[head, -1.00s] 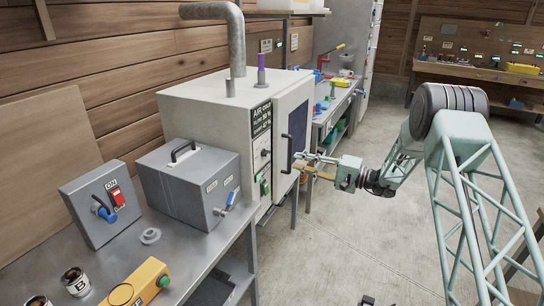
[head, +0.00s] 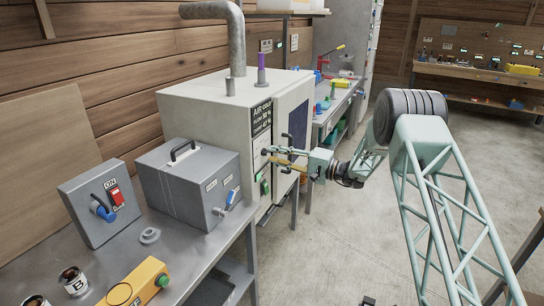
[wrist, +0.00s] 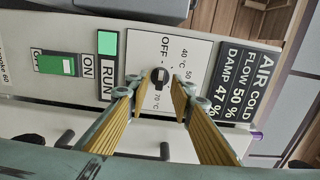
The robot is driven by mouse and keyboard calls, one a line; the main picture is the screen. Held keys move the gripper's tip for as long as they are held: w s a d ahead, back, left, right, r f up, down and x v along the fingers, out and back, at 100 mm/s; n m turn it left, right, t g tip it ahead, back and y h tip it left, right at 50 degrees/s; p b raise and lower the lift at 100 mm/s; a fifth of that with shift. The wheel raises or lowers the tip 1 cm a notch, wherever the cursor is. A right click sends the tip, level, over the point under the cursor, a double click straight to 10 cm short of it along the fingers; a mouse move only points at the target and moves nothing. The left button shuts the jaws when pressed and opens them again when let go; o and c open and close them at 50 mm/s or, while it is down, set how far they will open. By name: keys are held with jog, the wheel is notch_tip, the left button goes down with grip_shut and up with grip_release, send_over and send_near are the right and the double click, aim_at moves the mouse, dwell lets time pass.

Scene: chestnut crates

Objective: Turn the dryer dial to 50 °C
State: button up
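The dryer (head: 205,115) is a pale cabinet with a control strip on its front. In the wrist view its dial (wrist: 160,77) is a small black knob on a white plate (wrist: 178,48) marked OFF, 40 °C, 50 and 70 °C. The finger pads partly cover the scale, and I cannot tell exactly which mark the knob points to. My gripper (wrist: 158,96) is open, with one yellow-padded finger on each side of the dial. I cannot tell whether either pad touches it. In the head view my gripper (head: 268,156) reaches the control strip and hides the dial.
A black panel (wrist: 236,82) reads AIR COLD, FLOW 50 %, DAMP 47 %. A green RUN lamp (wrist: 107,44) and a green ON/OFF switch (wrist: 62,65) lie beside the dial. The dryer door handle (head: 285,143) is close to my gripper.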

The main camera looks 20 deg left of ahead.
jog(key=shift+w+a, duration=0.1)
jog(key=shift+a, duration=0.7)
grip_shut()
